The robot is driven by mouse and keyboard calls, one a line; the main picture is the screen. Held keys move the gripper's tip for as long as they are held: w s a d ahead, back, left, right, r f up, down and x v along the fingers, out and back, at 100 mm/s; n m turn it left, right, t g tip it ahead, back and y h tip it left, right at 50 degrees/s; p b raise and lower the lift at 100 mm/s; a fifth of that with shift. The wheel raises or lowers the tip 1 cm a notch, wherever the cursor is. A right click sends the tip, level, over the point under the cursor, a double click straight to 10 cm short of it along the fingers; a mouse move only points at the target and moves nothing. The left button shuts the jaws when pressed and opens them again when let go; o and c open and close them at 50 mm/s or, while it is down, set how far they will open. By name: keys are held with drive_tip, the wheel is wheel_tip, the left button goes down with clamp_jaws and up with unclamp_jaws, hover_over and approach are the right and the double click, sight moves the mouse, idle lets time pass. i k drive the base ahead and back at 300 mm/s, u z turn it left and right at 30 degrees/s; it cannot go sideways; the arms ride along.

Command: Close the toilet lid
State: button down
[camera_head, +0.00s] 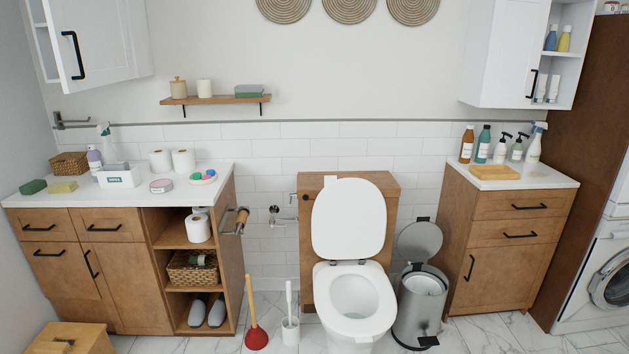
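The white toilet (354,325) stands against the wall in the middle of the head view. Its lid (349,219) is up, leaning back against the wooden cistern box (391,187). The seat ring (325,287) lies down on the bowl, and the bowl opening is uncovered. A small pale tab shows at the lid's top edge, and another at the front of the seat. My gripper is not in view.
An open-lidded pedal bin (409,311) stands close right of the toilet. A toilet brush (290,329) and red plunger (256,338) stand to its left. Wooden cabinets flank both sides. An upper-left cabinet door (108,40) hangs open. A wooden box (72,339) sits front left.

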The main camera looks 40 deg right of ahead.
sight(349, 215)
drive_tip(key=z, duration=0.05)
drive_tip(key=i, duration=1)
drive_tip(key=u, duration=0.05)
